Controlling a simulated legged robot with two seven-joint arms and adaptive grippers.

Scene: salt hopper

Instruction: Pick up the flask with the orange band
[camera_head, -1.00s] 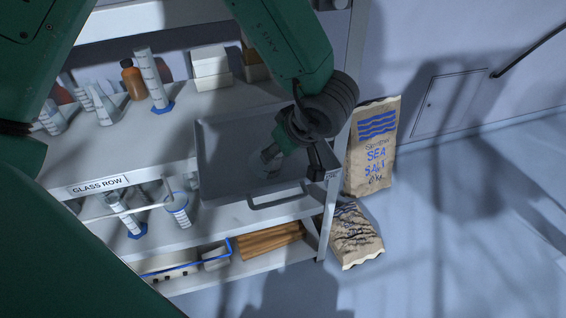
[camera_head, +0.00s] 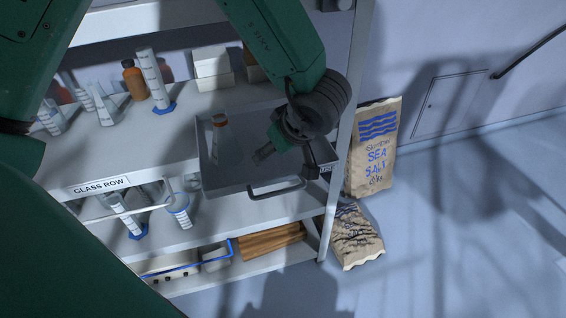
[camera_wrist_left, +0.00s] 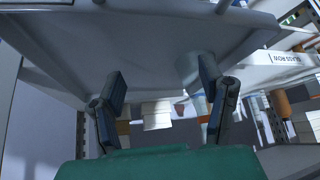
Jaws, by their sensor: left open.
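The flask (camera_head: 223,141) is pale and cone-shaped, with an orange band (camera_head: 219,119) round its neck. It stands upright in the grey tray (camera_head: 284,184), towards the tray's left side. My left gripper (camera_head: 265,153) is over the tray, to the right of the flask, open and apart from it in the head view. In the left wrist view, which is upside down, the open fingers (camera_wrist_left: 160,75) point towards the tray. The flask (camera_wrist_left: 193,68) shows there near the right-hand finger, partly covered by it. My right gripper is not in view.
An amber bottle (camera_head: 134,80) and a measuring cylinder (camera_head: 153,77) stand on the shelf left of the tray. White boxes (camera_head: 212,68) stand behind it. The tray has a front handle (camera_head: 277,190). A salt sack (camera_head: 373,150) leans right of the rack.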

